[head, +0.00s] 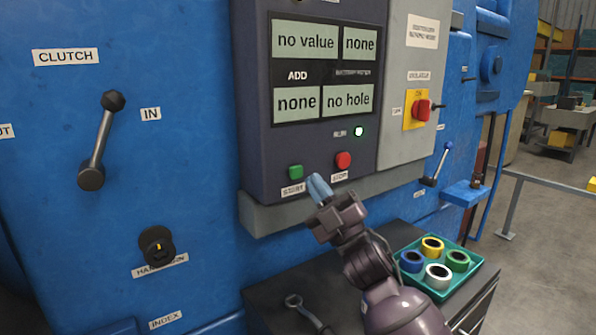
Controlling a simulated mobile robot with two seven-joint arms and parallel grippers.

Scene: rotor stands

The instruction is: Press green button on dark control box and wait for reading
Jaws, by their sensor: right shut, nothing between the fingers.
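The dark control box (255,110) is mounted on the blue machine. Its displays (323,70) read "no value", "none", "none" and "no hole". The green button (295,172), labelled START, is at its lower left. A red button (343,160), labelled STOP, is to the right of it. A small lamp (358,131) above the red button glows pale green. My right gripper (319,187) is shut and empty. Its fingertips are just below and between the two buttons, a little right of the green one; I cannot tell how far from the panel. My left gripper is not in view.
A teal tray (474,266) with several coloured rings stands on the dark cabinet top (268,294), beside a wrench-like tool (302,311). A clutch lever (101,140) projects at left. A grey panel with a red switch (421,110) is at right. Open floor lies far right.

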